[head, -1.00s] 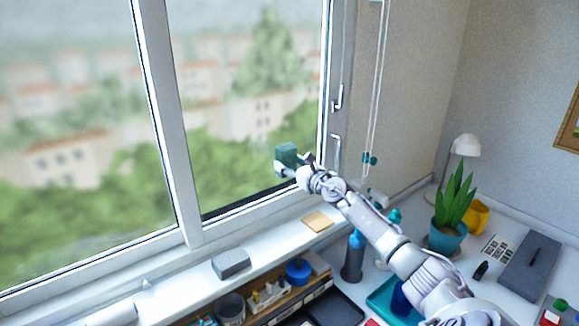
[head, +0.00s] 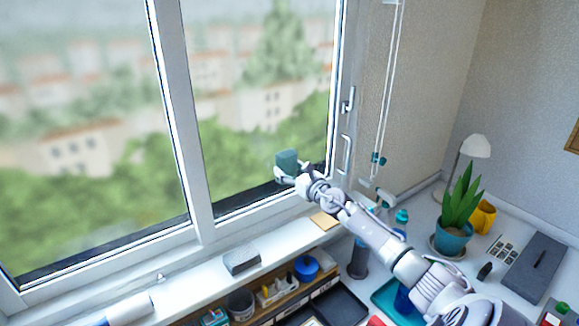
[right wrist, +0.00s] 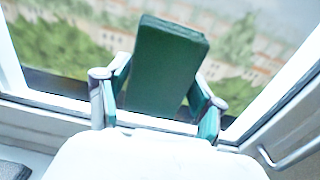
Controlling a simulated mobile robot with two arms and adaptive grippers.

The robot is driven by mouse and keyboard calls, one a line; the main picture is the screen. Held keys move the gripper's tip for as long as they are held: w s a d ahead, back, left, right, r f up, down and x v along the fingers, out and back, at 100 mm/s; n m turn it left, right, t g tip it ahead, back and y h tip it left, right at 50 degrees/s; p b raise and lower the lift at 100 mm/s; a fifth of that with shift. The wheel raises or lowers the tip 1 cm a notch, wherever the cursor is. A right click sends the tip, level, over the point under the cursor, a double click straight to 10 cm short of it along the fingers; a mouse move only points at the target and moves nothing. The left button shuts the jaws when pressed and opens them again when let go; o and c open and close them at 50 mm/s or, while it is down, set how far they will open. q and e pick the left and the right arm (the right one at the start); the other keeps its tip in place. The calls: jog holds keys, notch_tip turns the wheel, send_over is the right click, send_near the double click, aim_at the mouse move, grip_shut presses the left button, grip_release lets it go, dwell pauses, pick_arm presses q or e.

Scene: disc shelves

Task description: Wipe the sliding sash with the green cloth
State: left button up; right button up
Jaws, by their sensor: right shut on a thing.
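My right gripper (head: 290,170) is shut on the green cloth (head: 287,160), a folded, block-like dark green piece. In the right wrist view the cloth (right wrist: 168,68) stands upright between the two fingers (right wrist: 160,105), with the window pane behind it. The sliding sash (head: 203,200) is the white-framed window panel with a large glass pane. The cloth is in front of the lower right part of its glass; I cannot tell whether it touches the glass. My left gripper is not in view.
A window handle (head: 347,155) is to the right of the cloth. The sill (head: 190,285) below holds a grey block (head: 242,262) and a tan pad (head: 324,221). A potted plant (head: 452,238), a lamp (head: 475,147) and trays crowd the desk at the right.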

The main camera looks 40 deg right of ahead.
jog(key=s+p, duration=0.1)
jog(key=s, duration=0.3)
jog(key=shift+s+a+r, duration=0.1)
jog(key=shift+s+r, duration=0.05)
jog(key=shift+s, duration=0.4)
jog(key=s, duration=0.3)
jog(key=shift+a, duration=0.2)
dwell(0.4)
